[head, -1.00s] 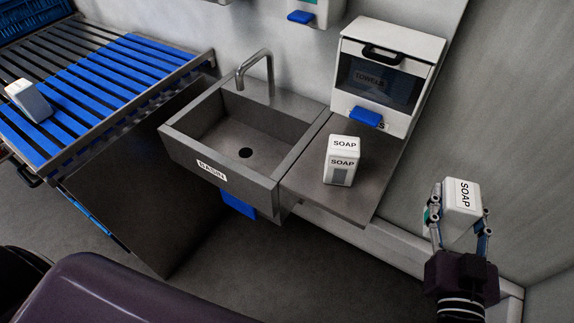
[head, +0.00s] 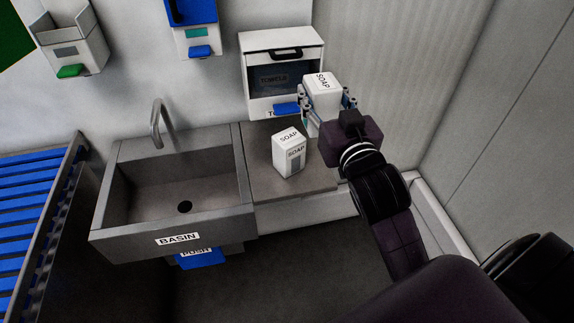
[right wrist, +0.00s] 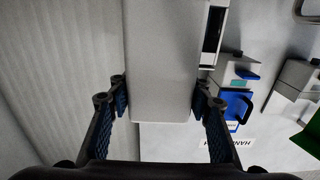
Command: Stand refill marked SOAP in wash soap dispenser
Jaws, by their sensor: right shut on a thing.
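My right gripper (head: 328,102) is shut on a white block-shaped refill marked SOAP (head: 322,88), held up in front of the right side of the towel dispenser. In the right wrist view the held refill (right wrist: 162,50) fills the space between the fingers of the gripper (right wrist: 162,98). A second refill marked SOAP (head: 289,157) stands upright on the grey shelf beside the basin. Two wall dispensers show at upper left: one white with a green lever (head: 70,45), one with a blue front and blue lever (head: 193,25). Their labels are unreadable, so I cannot tell which is for wash soap.
The metal basin (head: 245,195) with its tap (head: 160,125) stands left of the shelf (head: 262,188). The towel dispenser (head: 312,48) is at the back of the shelf. A blue slatted rack (head: 25,212) is at far left. The wall at right is bare.

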